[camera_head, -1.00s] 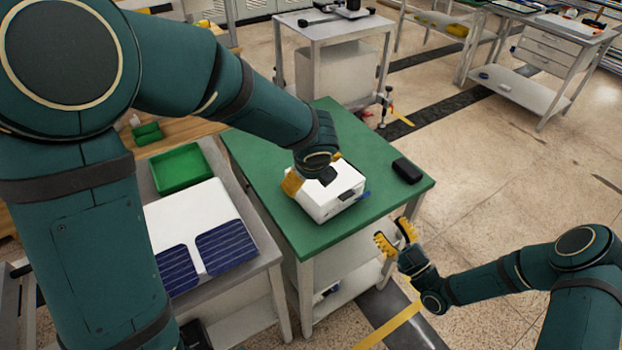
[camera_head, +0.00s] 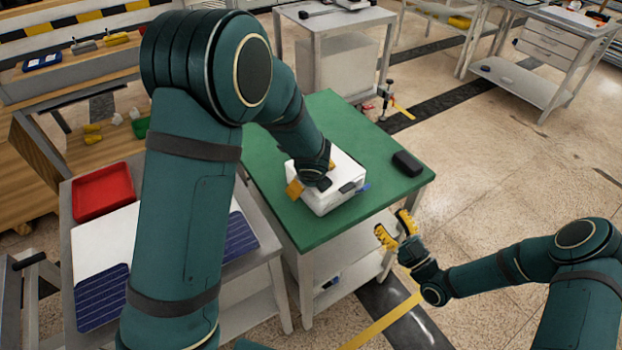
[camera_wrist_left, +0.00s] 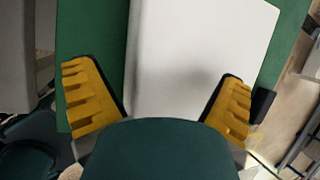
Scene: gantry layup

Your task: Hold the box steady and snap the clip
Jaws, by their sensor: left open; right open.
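The white box (camera_head: 341,172) sits on the green-topped table (camera_head: 288,222). A dark clip (camera_head: 347,187) shows on its front side, with a small blue piece (camera_head: 363,187) at the front right corner. My left gripper (camera_head: 311,184) is over the box's near left part, its fingers spread. In the left wrist view the box's white top (camera_wrist_left: 200,60) lies between the open yellow fingers of the left gripper (camera_wrist_left: 158,98); I cannot tell whether they touch it. My right gripper (camera_head: 393,231) is open and empty, off the table's near right edge.
A black case (camera_head: 407,163) lies on the green table right of the box. A side table on the left holds a red tray (camera_head: 103,191) and dark blue striped panels (camera_head: 101,297). A grey cart (camera_head: 336,20) stands behind.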

